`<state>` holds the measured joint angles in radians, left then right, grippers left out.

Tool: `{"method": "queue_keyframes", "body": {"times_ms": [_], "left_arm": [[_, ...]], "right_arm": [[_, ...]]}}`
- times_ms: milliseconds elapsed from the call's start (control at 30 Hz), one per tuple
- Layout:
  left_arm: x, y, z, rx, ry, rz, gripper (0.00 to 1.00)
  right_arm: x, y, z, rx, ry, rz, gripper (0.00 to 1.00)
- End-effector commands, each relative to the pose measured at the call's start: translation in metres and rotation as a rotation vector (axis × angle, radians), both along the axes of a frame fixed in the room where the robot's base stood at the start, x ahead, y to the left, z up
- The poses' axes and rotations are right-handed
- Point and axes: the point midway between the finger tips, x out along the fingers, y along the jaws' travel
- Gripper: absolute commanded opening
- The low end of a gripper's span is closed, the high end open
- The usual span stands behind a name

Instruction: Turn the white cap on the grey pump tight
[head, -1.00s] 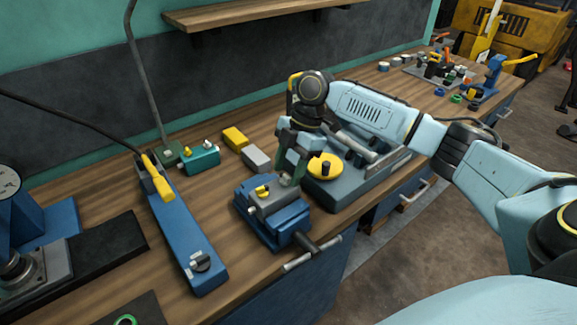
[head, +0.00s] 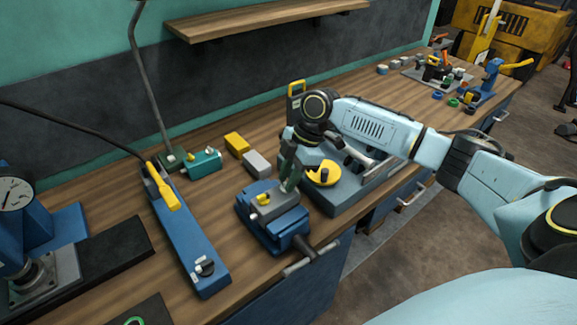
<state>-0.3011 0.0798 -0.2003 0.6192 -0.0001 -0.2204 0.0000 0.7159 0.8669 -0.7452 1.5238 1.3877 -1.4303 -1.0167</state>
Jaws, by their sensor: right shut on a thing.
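The grey pump (head: 273,208) sits clamped in a blue vise (head: 258,224) near the front edge of the bench. A small yellow part (head: 263,199) shows on its top. My right gripper (head: 288,186) points down at the right end of the pump's top. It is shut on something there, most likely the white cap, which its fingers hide. I cannot tell how far down the cap sits. My left gripper is not in view.
A teal pump (head: 206,163) with small fittings, a yellow block (head: 236,144) and a grey block (head: 257,163) stand behind the vise. A blue-grey machine with a yellow disc (head: 322,175) is close on the right. A long blue tool (head: 187,240) lies left.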

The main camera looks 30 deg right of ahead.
Motion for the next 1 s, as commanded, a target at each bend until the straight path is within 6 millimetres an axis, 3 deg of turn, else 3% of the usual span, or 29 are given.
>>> {"method": "queue_keyframes", "body": {"times_ms": [33, 100, 500, 1000], "left_arm": [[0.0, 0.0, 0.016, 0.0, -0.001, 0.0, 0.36], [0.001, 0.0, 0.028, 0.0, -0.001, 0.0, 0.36], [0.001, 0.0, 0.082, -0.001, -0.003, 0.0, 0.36], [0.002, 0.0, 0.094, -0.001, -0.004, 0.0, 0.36]], "right_arm": [[-0.002, 0.001, 0.006, 0.001, 0.005, -0.041, 0.05], [-0.003, 0.001, 0.007, 0.001, 0.004, -0.107, 0.05], [-0.006, 0.003, 0.005, 0.0, 0.002, -0.487, 0.05], [-0.007, 0.007, 0.001, 0.002, -0.002, -0.96, 0.05]]}}
